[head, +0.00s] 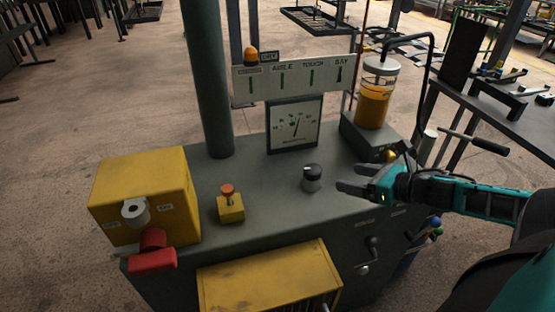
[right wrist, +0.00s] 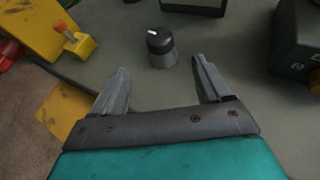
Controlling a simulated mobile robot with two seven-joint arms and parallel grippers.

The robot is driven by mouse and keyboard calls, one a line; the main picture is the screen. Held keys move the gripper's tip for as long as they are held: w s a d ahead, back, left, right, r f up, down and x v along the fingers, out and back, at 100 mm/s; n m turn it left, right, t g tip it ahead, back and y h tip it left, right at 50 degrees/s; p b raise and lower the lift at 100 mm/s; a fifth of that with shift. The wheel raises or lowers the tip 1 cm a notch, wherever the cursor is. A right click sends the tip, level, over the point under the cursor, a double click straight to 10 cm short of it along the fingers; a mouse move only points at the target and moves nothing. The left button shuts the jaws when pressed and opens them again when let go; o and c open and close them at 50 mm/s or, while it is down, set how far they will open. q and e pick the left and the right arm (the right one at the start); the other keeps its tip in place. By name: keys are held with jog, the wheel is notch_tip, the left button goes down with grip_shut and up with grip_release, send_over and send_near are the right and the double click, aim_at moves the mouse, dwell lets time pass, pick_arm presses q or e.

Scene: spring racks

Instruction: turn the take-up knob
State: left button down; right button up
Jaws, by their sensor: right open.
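The knob (head: 312,178) is a short round knob with a black cap and a grey lower skirt, standing upright on the grey-green console top. It also shows in the right wrist view (right wrist: 161,47), with a white mark on its cap. I take it to be the take-up knob; no label on it is readable. My right gripper (head: 352,182) is just right of the knob, jaws open and empty. In the right wrist view its two fingers (right wrist: 158,78) point toward the knob, which lies beyond the tips, nearer the right finger. My left gripper is not in view.
On the console (head: 265,210) stand a gauge (head: 294,125), a yellow box (head: 145,190) with a red part, a small yellow block with an orange button (head: 230,204), and a jar of amber fluid (head: 376,95) at the back right. A green post (head: 207,80) rises behind.

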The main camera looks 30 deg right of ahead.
aim_at(315, 170)
jog(key=shift+w+a+f+n+b, duration=0.15)
jog(key=shift+w+b, duration=0.1)
jog(key=shift+w, duration=0.2)
jog(key=shift+w+a+n+b, duration=0.1)
jog(key=shift+w+n+b, duration=0.1)
jog(key=shift+w, duration=0.2)
jog(key=b+x, duration=0.3)
jog(key=x, duration=0.3)
jog(key=shift+w+b, duration=0.15)
jog(key=shift+b, duration=0.2)
jog(key=shift+b+x, duration=0.6)
jog(key=shift+x, duration=1.9)
jog(key=shift+a, duration=0.1)
jog(key=c, duration=1)
jog(key=shift+o, duration=0.2)
